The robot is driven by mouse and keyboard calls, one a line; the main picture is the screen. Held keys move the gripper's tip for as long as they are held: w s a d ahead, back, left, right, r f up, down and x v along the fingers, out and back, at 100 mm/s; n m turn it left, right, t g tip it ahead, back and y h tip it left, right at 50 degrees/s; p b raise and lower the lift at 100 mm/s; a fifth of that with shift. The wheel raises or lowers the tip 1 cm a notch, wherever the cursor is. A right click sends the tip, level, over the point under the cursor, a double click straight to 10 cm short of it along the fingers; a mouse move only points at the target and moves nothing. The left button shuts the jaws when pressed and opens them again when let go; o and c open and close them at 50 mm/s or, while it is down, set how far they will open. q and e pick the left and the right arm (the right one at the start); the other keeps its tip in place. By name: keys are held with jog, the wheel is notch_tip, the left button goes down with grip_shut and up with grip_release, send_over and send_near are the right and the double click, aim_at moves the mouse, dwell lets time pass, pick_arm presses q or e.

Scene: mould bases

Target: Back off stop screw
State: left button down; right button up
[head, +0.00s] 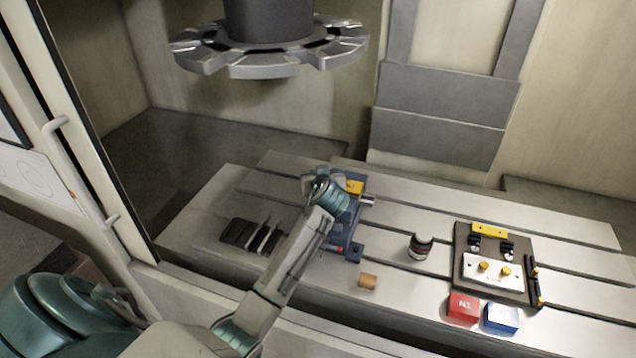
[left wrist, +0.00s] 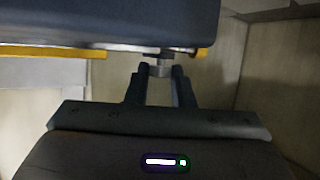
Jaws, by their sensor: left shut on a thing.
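A dark blue vise-like fixture (head: 352,228) stands on the slotted machine table, partly hidden behind my left arm. It has a yellow part (head: 355,187) and a metal cylinder (head: 368,201) on its right side. My left gripper (left wrist: 160,73) is at this fixture, its two dark fingers shut on the small grey stop screw (left wrist: 159,70) under a dark blue body (left wrist: 130,22) with yellow strips. In the head view my left wrist covers this spot, so the screw cannot be made out there. My right gripper is not in view.
A dark board (head: 462,246) with a white plate (head: 492,273) lies on the right. Dark upright plates (head: 247,236) stand left. A tool disc (head: 270,60) hangs above.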

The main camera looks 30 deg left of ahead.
pick_arm(q)
jog(key=n+g+y+b, duration=0.2)
jog(key=b, duration=0.1)
jog(key=shift+w+d+n, duration=0.1)
jog(key=shift+d+n, duration=0.05)
jog(key=shift+n, duration=0.25)
jog(key=shift+g, duration=0.3)
jog(key=c, duration=1.3)
grip_release()
jog(key=shift+o, duration=0.2)
